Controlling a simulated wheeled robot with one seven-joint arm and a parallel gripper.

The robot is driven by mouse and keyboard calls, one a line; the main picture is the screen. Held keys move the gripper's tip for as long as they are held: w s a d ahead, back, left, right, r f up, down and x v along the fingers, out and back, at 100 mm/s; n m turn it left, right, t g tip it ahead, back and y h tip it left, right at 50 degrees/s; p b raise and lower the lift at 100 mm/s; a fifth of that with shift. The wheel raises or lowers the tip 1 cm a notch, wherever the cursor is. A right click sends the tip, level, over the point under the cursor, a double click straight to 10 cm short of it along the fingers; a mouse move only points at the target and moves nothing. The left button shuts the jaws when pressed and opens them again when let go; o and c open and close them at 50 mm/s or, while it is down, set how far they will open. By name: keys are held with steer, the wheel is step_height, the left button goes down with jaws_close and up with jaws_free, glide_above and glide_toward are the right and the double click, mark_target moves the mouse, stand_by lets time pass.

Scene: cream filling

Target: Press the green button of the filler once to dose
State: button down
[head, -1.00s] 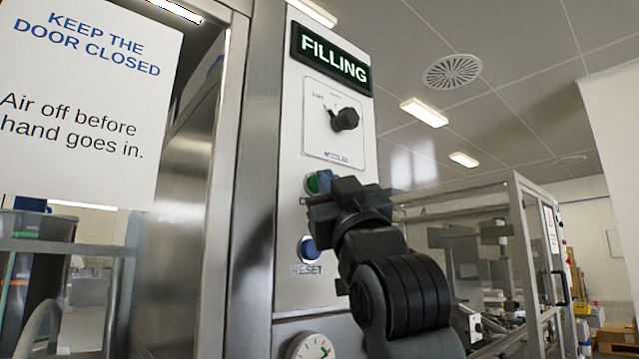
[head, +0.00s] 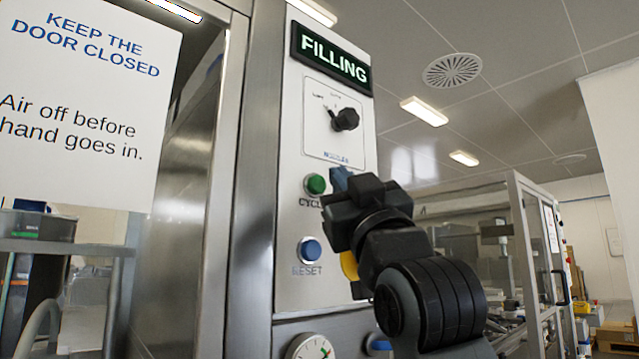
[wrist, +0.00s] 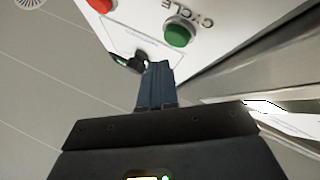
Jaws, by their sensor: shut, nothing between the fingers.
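The green button (head: 315,184) is on the filler's white panel (head: 290,130), above the partly hidden "CYCLE" label. The wrist view also shows the green button (wrist: 178,33), to the right of my fingertips and clear of them. My gripper (head: 340,176) is in front of the panel, just right of the button in the head view. Its blue fingers are together and empty; they also show in the wrist view (wrist: 158,70). The gap between fingertips and panel is hard to judge. The sign (head: 333,58) reads "FILLING".
A blue RESET button (head: 310,250) is below the green one, and a black rotary knob (head: 345,119) above it. A red button (wrist: 100,4) shows in the wrist view. A gauge (head: 312,348) is at the bottom. A glass door with a notice (head: 85,90) stands left.

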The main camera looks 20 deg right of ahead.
steer(key=s, duration=0.2)
steer(key=s+d, duration=0.1)
steer(key=shift+s+d, duration=0.1)
steer(key=shift+s, duration=0.3)
stand_by(0.6)
steer(key=s+f+m+g, duration=0.1)
steer(key=s+f+g, duration=0.2)
steer(key=f, duration=1.5)
steer(key=s+f+m+g, duration=0.2)
steer(key=s+f, duration=0.1)
steer(key=f, duration=1.6)
steer(key=s+f+g, duration=0.4)
steer(key=s+f, duration=0.9)
steer(key=s, duration=0.2)
steer(key=s+f+m+g, duration=0.1)
steer(key=s+f, duration=0.3)
steer(key=s, duration=1.3)
steer(key=shift+s+g, duration=0.2)
steer(key=shift+g, duration=0.7)
